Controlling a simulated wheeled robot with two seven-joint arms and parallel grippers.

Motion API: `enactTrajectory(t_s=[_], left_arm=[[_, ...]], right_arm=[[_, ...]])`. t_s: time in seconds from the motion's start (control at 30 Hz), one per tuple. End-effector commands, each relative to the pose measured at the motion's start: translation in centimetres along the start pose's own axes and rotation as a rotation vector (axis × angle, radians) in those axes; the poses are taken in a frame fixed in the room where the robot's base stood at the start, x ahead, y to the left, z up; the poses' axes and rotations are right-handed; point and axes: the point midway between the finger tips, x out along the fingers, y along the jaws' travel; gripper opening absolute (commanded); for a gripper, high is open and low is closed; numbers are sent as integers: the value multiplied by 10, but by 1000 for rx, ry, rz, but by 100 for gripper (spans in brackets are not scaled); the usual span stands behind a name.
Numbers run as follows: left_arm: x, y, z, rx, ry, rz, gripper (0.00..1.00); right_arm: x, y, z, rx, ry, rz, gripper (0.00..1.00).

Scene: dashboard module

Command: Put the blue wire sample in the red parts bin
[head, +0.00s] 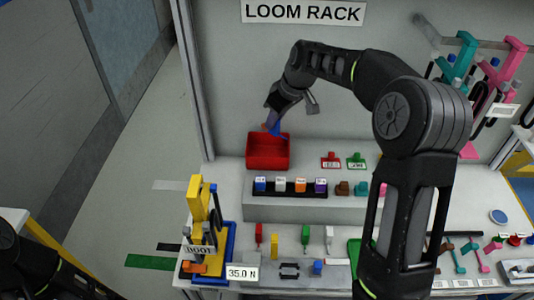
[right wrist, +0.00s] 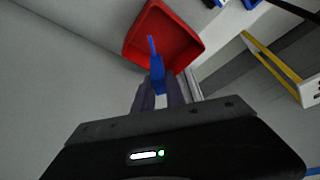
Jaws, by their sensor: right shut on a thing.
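The red parts bin (head: 267,155) stands on the raised shelf at the back left, against the back wall. In the right wrist view the bin (right wrist: 183,50) lies beyond my fingertips. My right gripper (head: 270,122) is over the bin's back rim, pointing down. It is shut on the blue wire sample (right wrist: 157,75), whose thin end points towards the bin's inside. In the head view the blue sample (head: 275,129) shows just above the bin, partly hidden by the gripper. Only part of my left arm shows at the lower left; its gripper cannot be made out.
A black rack (head: 289,188) with several coloured-top blocks sits in front of the bin. Red and green tagged parts (head: 331,160) lie to its right. A yellow and blue fixture (head: 199,230) stands at the front left. Pink and teal hooks hang at the upper right.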

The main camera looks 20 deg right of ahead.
Motion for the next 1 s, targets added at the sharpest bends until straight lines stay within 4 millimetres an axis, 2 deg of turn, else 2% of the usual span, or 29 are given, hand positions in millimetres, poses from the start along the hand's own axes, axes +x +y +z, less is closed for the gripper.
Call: enactTrajectory(t_s=[0.4,0.83,0.87,1.0], left_arm=[[29,-8,-3,6,9,10,36],[31,-8,-4,8,11,12,36],[31,-8,-4,8,11,12,36],[31,-8,-4,7,11,11,36]], right_arm=[[44,0,18,0,0,-1,0],[49,0,21,0,-1,0,0],[49,0,21,0,-1,0,17],[49,0,21,0,-1,0,28]])
